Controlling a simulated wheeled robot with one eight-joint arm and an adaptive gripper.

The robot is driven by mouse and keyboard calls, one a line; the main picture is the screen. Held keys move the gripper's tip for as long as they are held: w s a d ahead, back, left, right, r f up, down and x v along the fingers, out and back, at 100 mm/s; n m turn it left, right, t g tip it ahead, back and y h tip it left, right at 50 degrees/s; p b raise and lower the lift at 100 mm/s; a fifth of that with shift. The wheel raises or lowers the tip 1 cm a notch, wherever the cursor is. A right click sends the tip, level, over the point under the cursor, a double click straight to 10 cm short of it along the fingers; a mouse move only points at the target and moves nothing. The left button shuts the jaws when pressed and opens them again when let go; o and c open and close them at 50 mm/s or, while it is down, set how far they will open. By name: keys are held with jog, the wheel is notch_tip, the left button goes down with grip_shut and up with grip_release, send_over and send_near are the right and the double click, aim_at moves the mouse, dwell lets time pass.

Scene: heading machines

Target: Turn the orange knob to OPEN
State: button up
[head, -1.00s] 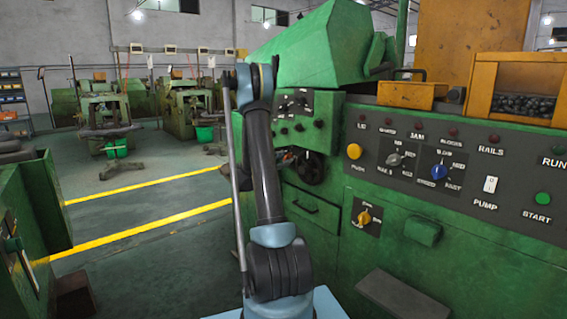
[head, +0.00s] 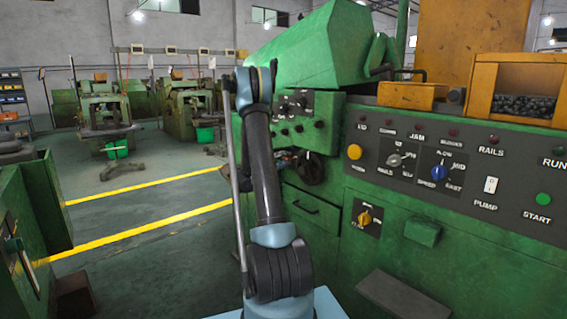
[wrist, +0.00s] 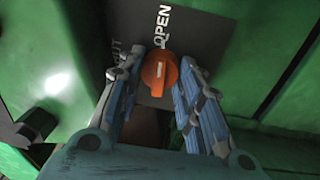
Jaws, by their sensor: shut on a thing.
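The orange knob (wrist: 158,76) is in the middle of the wrist view, on a dark plate (wrist: 205,38). The word OPEN is printed above it in the picture and a second word, partly covered and like SHUT, to its upper left. A pale mark on the knob runs roughly up and down the picture, toward OPEN. My gripper (wrist: 160,72) is shut on the knob, one finger on each side. In the head view my arm reaches to the green machine (head: 325,240); my gripper and the orange knob are not clear there, behind my arm.
A dark handwheel (head: 312,168) is on the machine just right of my arm. The control panel (head: 455,160) to the right has a yellow button (head: 354,152) and a blue knob (head: 439,172). Open floor (head: 130,220) with yellow lines lies to the left.

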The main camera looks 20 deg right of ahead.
jog(key=shift+f+m, duration=0.1)
jog(key=shift+m, duration=0.8)
jog(key=o, duration=1.1)
jog(key=shift+c, duration=0.2)
jog(key=r+v, duration=0.1)
jog(key=v, duration=1.1)
jog(key=shift+w+f, duration=0.15)
jog(key=shift+f, duration=0.35)
